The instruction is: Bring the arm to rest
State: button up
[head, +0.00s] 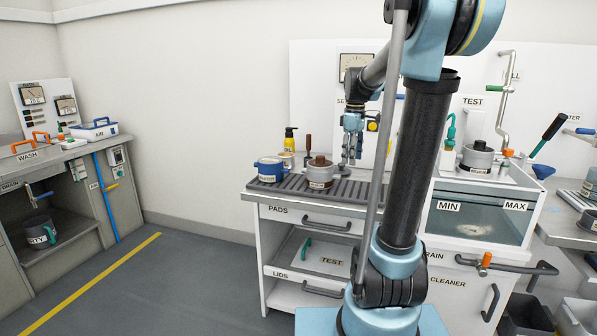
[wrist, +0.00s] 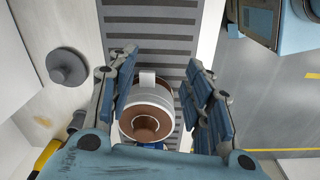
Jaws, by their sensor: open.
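My gripper (head: 352,140) hangs pointing down above the grooved rack top of the bench, a little right of a grey pot (head: 320,182) with a brown knobbed lid. In the wrist view my gripper (wrist: 163,65) has its blue-padded fingers spread apart with nothing held between them. The lidded pot shows below them in that view (wrist: 146,118), apart from the fingers as far as I can tell. My arm rises in front of the bench and hides part of it.
A blue pot (head: 270,170) and a yellow-black bottle (head: 290,138) stand left of the lidded pot. A clear-fronted tank (head: 478,222) with another pot (head: 478,158) on top stands right. A wash bench (head: 50,160) is far left. Open floor (head: 185,275) lies between.

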jog(key=s+f+m+t, duration=0.1)
jog(key=s+f+m, duration=0.5)
jog(key=s, duration=0.8)
jog(key=s+f+m, duration=0.6)
jog(key=s+f, duration=0.5)
jog(key=s, duration=0.3)
jog(key=shift+s+f+t, duration=0.2)
jog(key=shift+f+t, duration=0.2)
jog(key=shift+w+f, duration=0.2)
jog(key=shift+w, duration=0.25)
